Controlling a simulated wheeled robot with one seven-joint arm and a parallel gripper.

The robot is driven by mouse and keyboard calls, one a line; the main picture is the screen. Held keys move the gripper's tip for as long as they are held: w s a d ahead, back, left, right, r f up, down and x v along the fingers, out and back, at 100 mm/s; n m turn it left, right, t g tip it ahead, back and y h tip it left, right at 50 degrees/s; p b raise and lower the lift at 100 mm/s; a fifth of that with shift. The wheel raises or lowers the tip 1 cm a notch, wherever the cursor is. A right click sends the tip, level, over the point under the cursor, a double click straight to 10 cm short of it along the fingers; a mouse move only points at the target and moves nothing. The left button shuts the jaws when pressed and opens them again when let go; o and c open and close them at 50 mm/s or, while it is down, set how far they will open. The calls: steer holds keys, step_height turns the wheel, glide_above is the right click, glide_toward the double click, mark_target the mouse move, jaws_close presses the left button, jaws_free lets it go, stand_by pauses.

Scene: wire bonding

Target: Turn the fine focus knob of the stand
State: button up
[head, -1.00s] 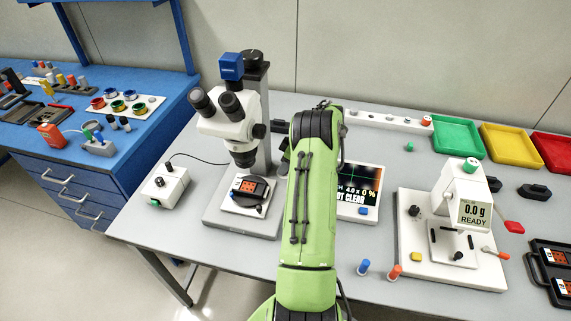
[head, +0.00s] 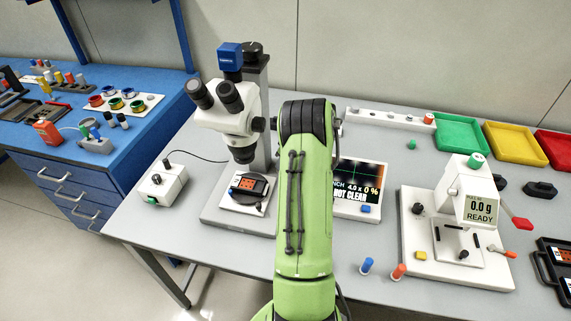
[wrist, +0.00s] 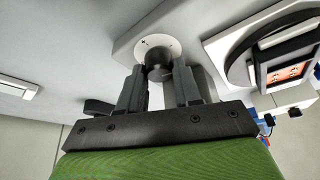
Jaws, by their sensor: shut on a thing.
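The microscope stand (head: 261,110) is a grey column on a flat base, with a white binocular head. A small dark package lies on its stage (head: 247,190), and it shows at the right of the wrist view. The dark round focus knob (wrist: 158,66), with a white disc marked "+" behind it, is in the middle of the wrist view. My gripper (wrist: 158,80) is shut on this knob, one dark finger on each side. In the head view my green arm hides the gripper and the knob.
A screen (head: 361,188) reading "NOT CLEAR" and 0 % stands right of my arm. A light box (head: 163,184) stands left of the stand.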

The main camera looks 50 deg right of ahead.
steer(key=shift+m+h+b, duration=0.3)
steer(key=shift+m, duration=0.5)
steer(key=o, duration=1)
steer(key=shift+o, duration=0.2)
steer(key=p+v, duration=0.2)
steer(key=v, duration=1.3)
steer(key=shift+r+p, duration=0.3)
steer(key=shift+r, duration=0.1)
